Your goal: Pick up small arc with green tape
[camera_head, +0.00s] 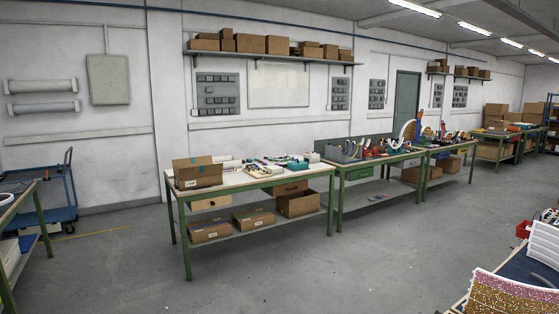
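I cannot make out a small arc with green tape for certain. At the bottom right, a curved piece with gold and purple glitter and a pale edge (508,296) is cut off by the frame. A white curved piece (546,243) is behind it. A larger white arc (408,131) stands among clutter on a far workbench. Teal-green items (298,166) lie on the nearer workbench, too small to identify. My gripper is not in view.
A green-legged workbench (250,181) stands mid-room, bearing an open cardboard box (198,174), with boxes beneath. More benches continue right along the wall. A blue cart (62,199) stands left. The grey floor (330,265) between is clear.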

